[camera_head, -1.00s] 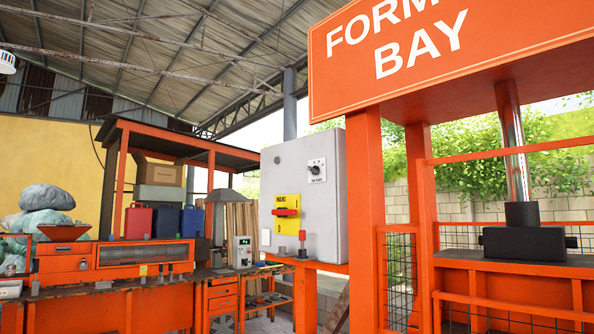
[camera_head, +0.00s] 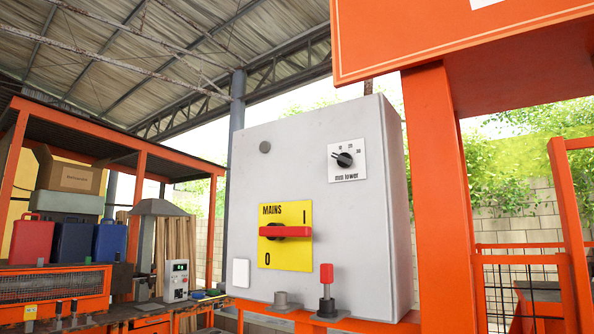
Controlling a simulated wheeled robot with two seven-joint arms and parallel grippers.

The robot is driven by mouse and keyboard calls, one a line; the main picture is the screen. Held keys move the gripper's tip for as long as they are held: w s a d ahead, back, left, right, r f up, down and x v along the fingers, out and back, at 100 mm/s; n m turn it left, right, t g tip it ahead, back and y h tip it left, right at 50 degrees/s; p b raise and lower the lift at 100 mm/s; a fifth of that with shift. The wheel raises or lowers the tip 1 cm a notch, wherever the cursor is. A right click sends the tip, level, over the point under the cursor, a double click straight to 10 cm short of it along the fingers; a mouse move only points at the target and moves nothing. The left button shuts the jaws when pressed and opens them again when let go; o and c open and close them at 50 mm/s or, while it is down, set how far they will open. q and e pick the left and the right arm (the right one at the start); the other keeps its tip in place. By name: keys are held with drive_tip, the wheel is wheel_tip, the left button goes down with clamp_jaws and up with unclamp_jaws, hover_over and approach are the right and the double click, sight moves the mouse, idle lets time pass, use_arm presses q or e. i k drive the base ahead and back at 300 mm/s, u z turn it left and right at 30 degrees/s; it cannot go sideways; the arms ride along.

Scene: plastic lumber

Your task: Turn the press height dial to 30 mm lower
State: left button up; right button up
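The press height dial (camera_head: 344,159) is a black knob on a white square plate (camera_head: 348,175) marked "mm lower". It sits at the upper right of the grey control box (camera_head: 290,150). Marks that look like 10, 20 and 30 run around the knob's upper right side. The knob's pointer leans to the upper left, short of the first readable number; its exact setting is too small to tell. Neither of my grippers is in view.
A yellow MAINS plate with a red switch handle (camera_head: 285,231) is below the dial. A red-topped lever (camera_head: 326,285) stands on the ledge below. An orange post (camera_head: 438,200) rises right of the box. A workbench with cans (camera_head: 72,242) is at left.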

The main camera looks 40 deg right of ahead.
sight(344, 160)
drive_tip(key=i, duration=1.75)
drive_tip(key=z, duration=3.15)
